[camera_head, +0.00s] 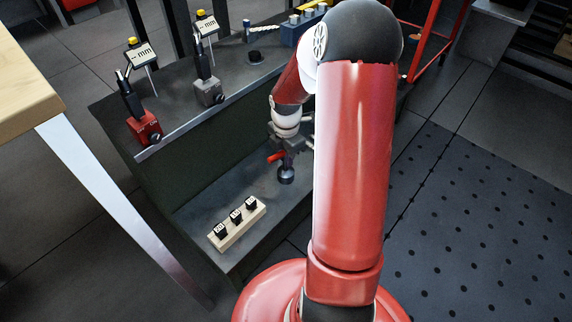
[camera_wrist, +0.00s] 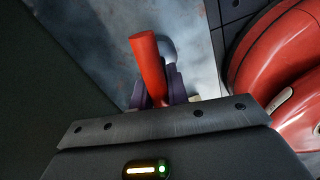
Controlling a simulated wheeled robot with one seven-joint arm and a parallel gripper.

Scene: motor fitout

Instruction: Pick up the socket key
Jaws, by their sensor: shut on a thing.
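The socket key has a red handle (camera_head: 277,156), which sticks out to the left of my gripper (camera_head: 288,155) over the lower ledge of the bench. A dark round end (camera_head: 286,175) shows right below the gripper, at or just above the ledge; I cannot tell if it touches. In the wrist view the red handle (camera_wrist: 149,62) stands between the dark fingers of my gripper (camera_wrist: 160,92), which are shut on the key. A grey rounded part (camera_wrist: 168,50) shows behind it. The key's lower end is mostly hidden in the wrist view.
A pale wooden block (camera_head: 240,228) with three black labelled pieces lies on the lower ledge (camera_head: 205,205). Gauge stands, one with a red base (camera_head: 145,128) and one with a grey base (camera_head: 207,92), are on the upper bench top. A wooden table (camera_head: 25,85) is at left.

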